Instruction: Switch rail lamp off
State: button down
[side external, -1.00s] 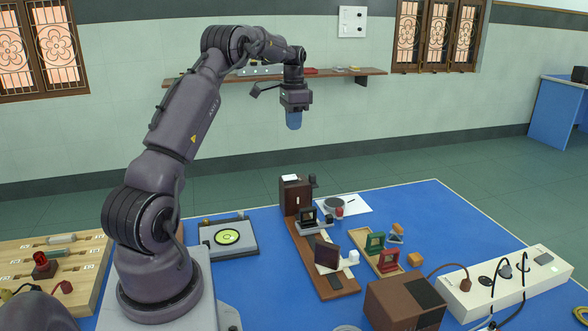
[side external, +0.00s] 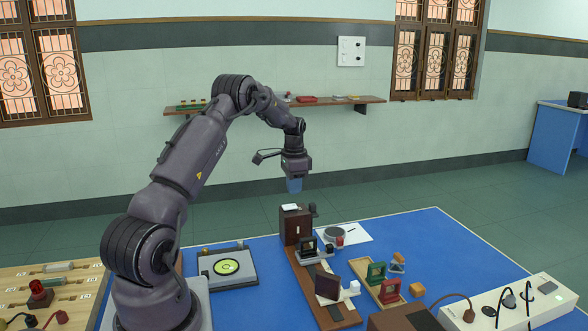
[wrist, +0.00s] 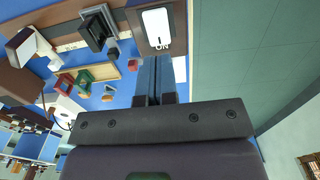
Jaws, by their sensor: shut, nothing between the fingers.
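The rail lamp is a dark brown box (side external: 292,228) at the far end of the brown rail (side external: 318,285) in the side view. A white switch plate (side external: 290,207) lies on its top. In the wrist view the white switch (wrist: 157,28) shows on the brown lamp top with the word ON beside it. My gripper (side external: 294,186) points down above the lamp, with a small gap between it and the switch. Its blue fingers (wrist: 161,62) are together and empty, close to the switch in the wrist view.
A wooden tray with green (side external: 376,273) and red (side external: 390,291) frames lies to the right. Blue table (side external: 440,240) is clear farther right.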

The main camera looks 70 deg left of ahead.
aim_at(294, 205)
jog(key=shift+f, duration=1.9)
